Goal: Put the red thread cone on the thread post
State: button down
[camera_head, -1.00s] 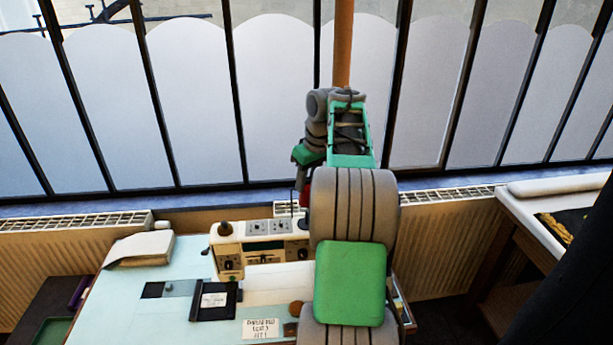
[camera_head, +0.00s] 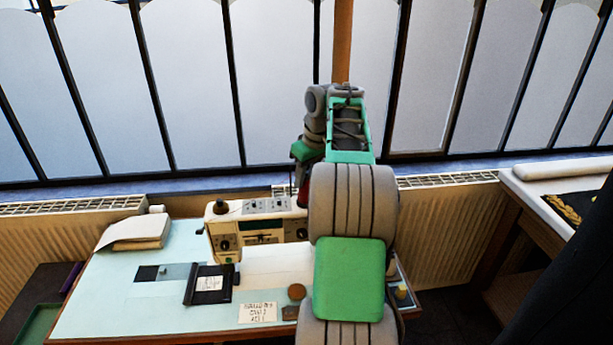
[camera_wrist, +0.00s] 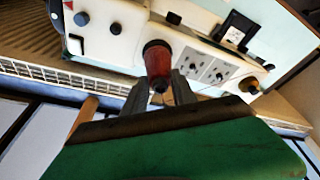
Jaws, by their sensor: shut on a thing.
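The red thread cone (camera_wrist: 158,62) is held between the two fingers of my gripper (camera_wrist: 159,88), which is shut on it. In the wrist view it hangs over the white sewing machine (camera_wrist: 210,50), whose top panel with small dials (camera_wrist: 205,69) is close beside it. In the head view a small dark red part of the cone (camera_head: 303,190) shows at the left edge of my arm, above the right part of the sewing machine (camera_head: 265,225). My arm hides most of the cone and fingers there. I cannot clearly pick out the thread post.
A dark round knob (camera_head: 221,207) stands at the machine's left end. A black pad (camera_head: 210,284), a card (camera_head: 258,312) and a pale cloth stack (camera_head: 137,231) lie on the light blue table (camera_head: 110,305). A radiator (camera_head: 450,225) and window stand behind.

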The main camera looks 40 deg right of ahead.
jog(key=shift+s+f, duration=0.1)
dwell(0.5)
jog(key=c, duration=0.9)
grip_release()
jog(key=p+v, duration=0.3)
jog(key=v, duration=0.4)
jog(key=shift+s+r, duration=0.1)
jog(key=shift+r, duration=0.3)
jog(key=shift+a, duration=0.1)
